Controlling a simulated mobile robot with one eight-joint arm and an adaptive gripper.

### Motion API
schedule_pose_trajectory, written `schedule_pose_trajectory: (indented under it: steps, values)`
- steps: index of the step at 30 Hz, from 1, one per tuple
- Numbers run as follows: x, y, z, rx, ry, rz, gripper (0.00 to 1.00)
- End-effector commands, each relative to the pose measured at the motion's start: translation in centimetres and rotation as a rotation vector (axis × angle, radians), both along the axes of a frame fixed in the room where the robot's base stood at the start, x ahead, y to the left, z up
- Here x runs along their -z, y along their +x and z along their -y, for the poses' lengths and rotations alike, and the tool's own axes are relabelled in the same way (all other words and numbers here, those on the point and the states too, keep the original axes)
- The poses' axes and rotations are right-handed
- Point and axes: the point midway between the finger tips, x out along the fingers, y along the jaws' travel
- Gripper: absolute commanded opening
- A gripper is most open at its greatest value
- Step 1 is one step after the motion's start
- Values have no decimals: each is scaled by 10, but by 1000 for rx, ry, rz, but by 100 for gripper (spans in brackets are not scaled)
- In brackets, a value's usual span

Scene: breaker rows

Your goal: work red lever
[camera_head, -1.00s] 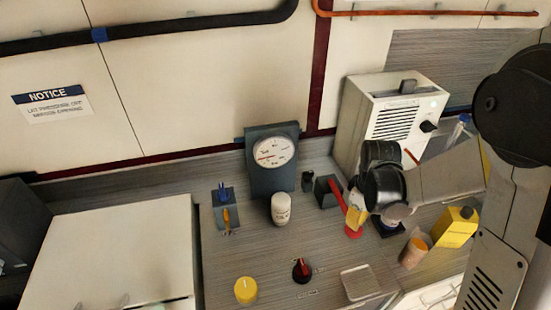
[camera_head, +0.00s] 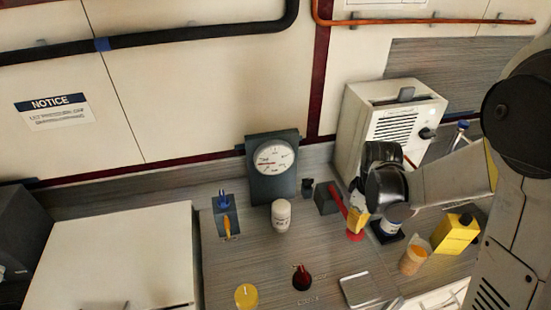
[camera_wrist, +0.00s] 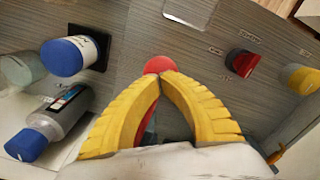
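The red lever (camera_head: 337,201) slants down from a dark block on the counter, with a round red end (camera_head: 355,236). My gripper (camera_head: 357,226) is at the lever's lower part, its yellow fingers just above the red end. In the wrist view, the fingertips (camera_wrist: 160,76) come together right beside the red ball end (camera_wrist: 158,64). A strip of the red lever (camera_wrist: 146,125) shows between the fingers. The fingers look shut; whether they pinch the lever itself is hidden.
A red-and-black knob (camera_head: 302,278) and a yellow button (camera_head: 246,295) lie to the left. A white-capped bottle (camera_head: 281,215) stands before the gauge (camera_head: 272,165). A blue-capped jar (camera_wrist: 68,56) and bottle (camera_wrist: 45,128) are close by the fingers, with a yellow container (camera_head: 456,233) at right.

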Motion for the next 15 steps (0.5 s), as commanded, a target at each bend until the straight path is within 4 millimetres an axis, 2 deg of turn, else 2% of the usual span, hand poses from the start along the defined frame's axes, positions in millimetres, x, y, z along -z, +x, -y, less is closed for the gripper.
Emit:
schedule_pose_trajectory:
  steps: [1, 15]
  values:
    - [-8, 0, 0, 0, 0, 0, 0]
    - [-55, -1, 0, 0, -1, -1, 0]
